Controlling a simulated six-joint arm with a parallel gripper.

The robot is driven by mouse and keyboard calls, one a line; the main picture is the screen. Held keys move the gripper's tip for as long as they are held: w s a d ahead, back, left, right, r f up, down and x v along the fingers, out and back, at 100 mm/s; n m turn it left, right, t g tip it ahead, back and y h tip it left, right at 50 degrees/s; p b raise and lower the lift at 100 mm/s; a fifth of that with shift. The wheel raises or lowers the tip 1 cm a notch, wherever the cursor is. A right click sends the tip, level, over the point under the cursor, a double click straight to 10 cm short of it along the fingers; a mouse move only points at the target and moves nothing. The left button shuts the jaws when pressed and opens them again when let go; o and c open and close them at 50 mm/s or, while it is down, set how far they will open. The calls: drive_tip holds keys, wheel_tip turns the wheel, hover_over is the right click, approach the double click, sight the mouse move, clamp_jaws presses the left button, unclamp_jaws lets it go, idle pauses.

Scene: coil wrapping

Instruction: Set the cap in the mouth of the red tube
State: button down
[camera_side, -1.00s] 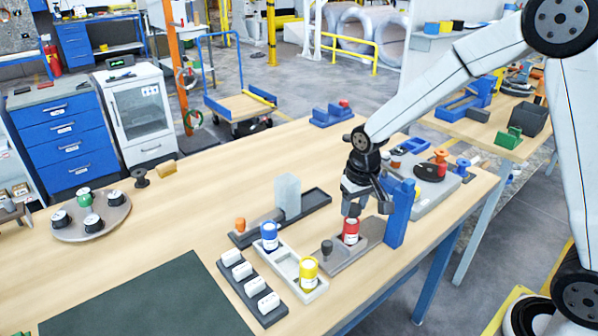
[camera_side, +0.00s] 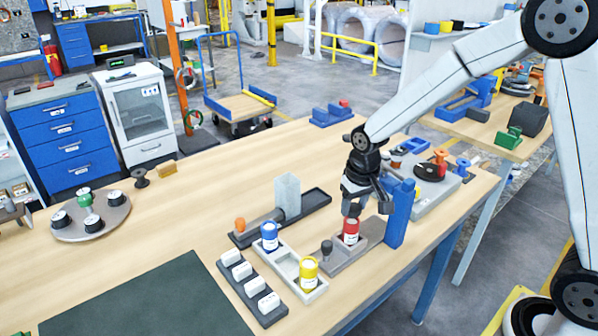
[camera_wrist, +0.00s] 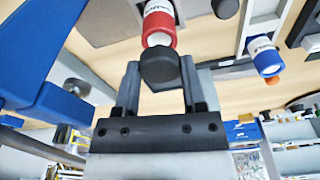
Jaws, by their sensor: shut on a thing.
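The red tube (camera_side: 351,232) stands upright on a grey fixture plate (camera_side: 340,262) beside a blue post. A white label shows on its side. My gripper (camera_side: 354,207) is directly above the tube, pointing down. In the wrist view my gripper (camera_wrist: 160,75) is shut on a dark grey cap (camera_wrist: 160,68), held between the two fingertips. The cap lines up with the end of the red tube (camera_wrist: 159,25) in that view and covers part of it. I cannot tell whether the cap touches the tube or sits in its mouth.
A blue post (camera_side: 399,213) rises close to the right of my gripper. A dark knob (camera_side: 327,250) stands on the plate's left end. A blue tube (camera_side: 269,236) and a yellow tube (camera_side: 309,272) stand in a pale tray to the left. A grey block (camera_side: 288,194) stands behind.

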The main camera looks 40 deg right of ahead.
sight(357, 210)
drive_tip(key=shift+f, duration=0.9)
drive_tip(key=shift+c, duration=0.4)
unclamp_jaws()
drive_tip(key=shift+r, duration=0.1)
drive_tip(key=shift+s+a+r, duration=0.1)
drive_tip(key=shift+s+r, duration=0.05)
drive_tip(key=shift+r, duration=1.1)
drive_tip(key=shift+s+d+r, duration=0.1)
drive_tip(key=shift+s+r, duration=0.05)
drive_tip(key=shift+r, duration=1.15)
drive_tip(key=shift+s+a+r, duration=0.1)
drive_tip(key=shift+s+r, duration=0.05)
drive_tip(key=shift+r, duration=1.1)
drive_tip(key=s+f+n+t, duration=0.1)
drive_tip(key=s+f, duration=0.4)
drive_tip(key=s, duration=0.7)
drive_tip(key=shift+s+a+n, duration=0.15)
drive_tip(key=shift+a+n, duration=0.25)
drive_tip(key=shift+n, duration=0.2)
